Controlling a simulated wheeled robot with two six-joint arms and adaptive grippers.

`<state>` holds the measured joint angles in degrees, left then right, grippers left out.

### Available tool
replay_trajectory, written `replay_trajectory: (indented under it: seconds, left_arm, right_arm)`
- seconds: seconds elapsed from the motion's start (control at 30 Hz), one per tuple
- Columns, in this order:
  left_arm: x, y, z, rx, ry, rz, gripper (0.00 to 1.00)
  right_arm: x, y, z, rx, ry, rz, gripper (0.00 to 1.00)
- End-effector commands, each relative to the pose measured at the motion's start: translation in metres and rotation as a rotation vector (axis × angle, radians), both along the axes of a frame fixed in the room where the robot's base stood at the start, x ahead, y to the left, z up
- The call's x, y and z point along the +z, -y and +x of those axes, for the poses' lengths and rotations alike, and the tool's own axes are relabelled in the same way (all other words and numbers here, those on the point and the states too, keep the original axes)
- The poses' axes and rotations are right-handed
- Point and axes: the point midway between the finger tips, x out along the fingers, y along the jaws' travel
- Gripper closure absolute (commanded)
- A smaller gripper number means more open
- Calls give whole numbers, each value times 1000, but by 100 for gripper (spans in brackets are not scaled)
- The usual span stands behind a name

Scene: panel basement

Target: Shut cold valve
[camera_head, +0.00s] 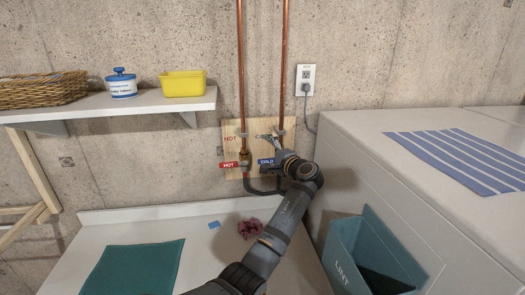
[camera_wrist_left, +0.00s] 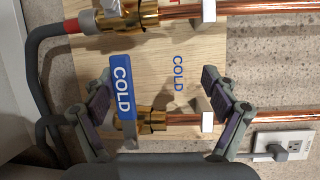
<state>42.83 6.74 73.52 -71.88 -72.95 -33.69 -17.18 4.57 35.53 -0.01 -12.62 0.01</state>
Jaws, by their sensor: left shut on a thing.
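The cold valve's blue lever handle (camera_wrist_left: 122,85), marked COLD, lies across its copper pipe (camera_wrist_left: 175,118) in the left wrist view; its brass body (camera_wrist_left: 146,120) is partly covered. In the head view the blue handle (camera_head: 266,161) points left on the wooden panel (camera_head: 229,130). My left gripper (camera_wrist_left: 157,80) is at this valve, its fingers either side of the brass body. The blue handle is beside the left-hand finger, and the fingers stand well apart; exact contact is unclear. My left gripper (camera_head: 271,149) partly hides the valve in the head view. My right gripper is out of view.
The hot valve's red handle (camera_head: 235,164) is close on the left. A wall outlet (camera_head: 305,80) with a cord is to the right. A shelf (camera_head: 110,106) is left.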

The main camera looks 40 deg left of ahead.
Motion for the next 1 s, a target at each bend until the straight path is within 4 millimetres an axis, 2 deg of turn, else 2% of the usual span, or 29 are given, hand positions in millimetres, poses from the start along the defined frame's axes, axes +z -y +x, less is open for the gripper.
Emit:
replay_trajectory:
  seconds: [0.03,0.43,0.47,0.6,0.8,1.0]
  left_arm:
    - [22,5,-1,-2,31,19,40]
    - [21,36,-12,-3,31,17,50]
    - [21,39,-13,-3,31,17,58]
    - [17,49,-17,-1,27,13,58]
    - [13,65,-23,1,22,12,58]
    - [11,80,-28,1,20,9,58]
  right_arm:
    - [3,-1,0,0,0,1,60]
    - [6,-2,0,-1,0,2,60]
    - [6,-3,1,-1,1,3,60]
    - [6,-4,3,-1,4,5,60]
    - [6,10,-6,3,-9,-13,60]
    - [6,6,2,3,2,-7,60]
